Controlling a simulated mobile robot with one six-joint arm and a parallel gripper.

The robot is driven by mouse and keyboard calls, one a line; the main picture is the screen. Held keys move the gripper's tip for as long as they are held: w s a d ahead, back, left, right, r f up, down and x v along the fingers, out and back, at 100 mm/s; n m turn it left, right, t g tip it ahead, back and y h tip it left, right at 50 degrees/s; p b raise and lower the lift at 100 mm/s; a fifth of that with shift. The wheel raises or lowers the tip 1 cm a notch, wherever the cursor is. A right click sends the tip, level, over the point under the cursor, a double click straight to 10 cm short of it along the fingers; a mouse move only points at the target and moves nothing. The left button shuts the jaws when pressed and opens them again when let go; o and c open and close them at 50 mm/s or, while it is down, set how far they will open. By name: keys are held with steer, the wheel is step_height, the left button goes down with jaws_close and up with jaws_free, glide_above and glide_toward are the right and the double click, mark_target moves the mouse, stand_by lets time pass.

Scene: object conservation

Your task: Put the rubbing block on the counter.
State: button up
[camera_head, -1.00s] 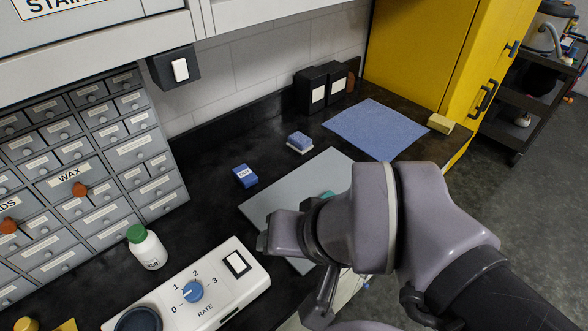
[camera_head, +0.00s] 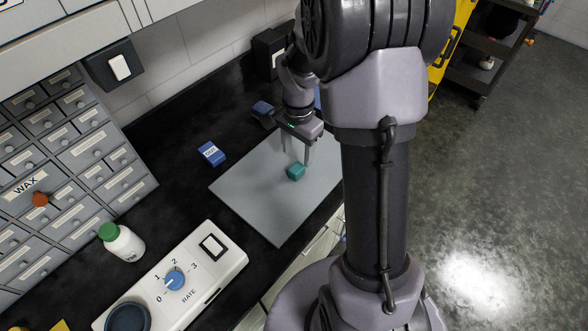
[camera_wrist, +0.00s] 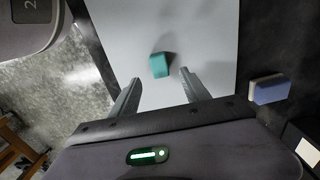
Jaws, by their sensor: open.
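A small teal block (camera_head: 296,173), likely the rubbing block, lies on a grey mat (camera_head: 255,210) on the black counter (camera_head: 175,200). The teal block also shows in the wrist view (camera_wrist: 159,65), just ahead of and between my fingers. My gripper (camera_head: 298,158) points down close above it. The fingers are apart and nothing is held. In the wrist view my gripper (camera_wrist: 160,78) has a finger on each side of the block's line. I cannot tell the exact height of the fingertips over the mat.
A blue and white block (camera_wrist: 269,89) lies on the counter beside the mat. A blue labelled block (camera_head: 211,153) lies left of the mat. A white bottle with green cap (camera_head: 122,242) and a dial box (camera_head: 175,280) stand nearer. Bare counter lies left of the mat.

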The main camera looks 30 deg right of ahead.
mark_target(297, 167)
step_height(297, 167, down, 7)
steer(key=b, duration=0.2)
steer(key=shift+a+f+b, duration=0.15)
steer(key=shift+b, duration=0.2)
steer(key=shift+s, duration=0.1)
jaws_close()
